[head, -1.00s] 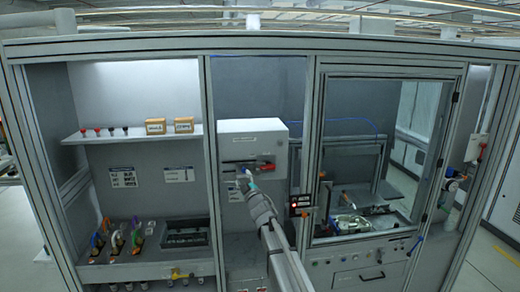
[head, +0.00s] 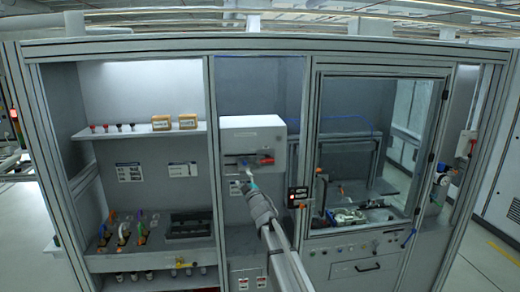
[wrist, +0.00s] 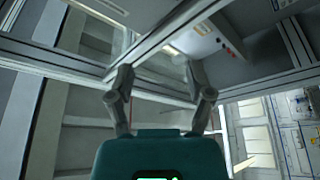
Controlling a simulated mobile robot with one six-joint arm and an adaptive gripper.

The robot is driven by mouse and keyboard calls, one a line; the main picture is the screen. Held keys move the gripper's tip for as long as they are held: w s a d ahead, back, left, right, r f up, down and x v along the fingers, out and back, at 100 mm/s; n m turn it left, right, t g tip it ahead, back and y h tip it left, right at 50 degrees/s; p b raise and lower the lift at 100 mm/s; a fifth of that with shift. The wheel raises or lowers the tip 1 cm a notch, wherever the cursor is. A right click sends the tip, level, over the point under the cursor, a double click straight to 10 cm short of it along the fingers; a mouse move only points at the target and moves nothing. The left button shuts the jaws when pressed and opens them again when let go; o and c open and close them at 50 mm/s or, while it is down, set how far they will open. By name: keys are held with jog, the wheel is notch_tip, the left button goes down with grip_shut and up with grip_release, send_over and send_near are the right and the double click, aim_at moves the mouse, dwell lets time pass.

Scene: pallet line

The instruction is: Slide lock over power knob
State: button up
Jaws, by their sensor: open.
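A light grey box (head: 251,138) hangs on the back wall of the middle bay. A red knob (head: 265,160) sits at the lower right of its front, likely the power knob. A dark strip runs beside it to the left. I cannot make out a lock at this size. My gripper (head: 245,168) is in front of the box's lower left, left of the red knob; its depth gap is unclear. In the wrist view my gripper (wrist: 160,77) has its two dark fingers spread apart, with nothing held between them.
A shelf (head: 140,133) on the left holds small knobs and two brown boxes. Below stand several coloured-handled items (head: 124,229) and a dark tray (head: 190,225). Aluminium posts flank the middle bay. A framed window (head: 375,155) and a drawer (head: 369,270) are on the right.

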jog(key=s+d+f+m+g+h+b, duration=0.35)
jog(key=s+d+f+m+h, duration=0.2)
jog(key=d+f, duration=0.45)
jog(key=s+d+f+m+g+h+b, duration=0.3)
jog(key=s+d+f+m+g+h, duration=0.15)
jog(key=s+d+f, duration=0.5)
jog(key=s+d+f+m+g+b, duration=0.1)
jog(key=s+f+g+b, duration=0.1)
jog(key=s+f, duration=0.3)
jog(key=s+d+f+m+g+b, duration=0.1)
jog(key=s+f+g, duration=0.4)
jog(key=s, duration=0.8)
jog(key=s+d+f+m+g+y+b, duration=0.1)
jog(key=s+d+f+m+g+b, duration=0.1)
jog(key=s+f, duration=0.5)
jog(key=shift+s+f+g+b, duration=0.25)
jog(key=shift+s+g+b, duration=0.65)
jog(key=shift+g, duration=0.1)
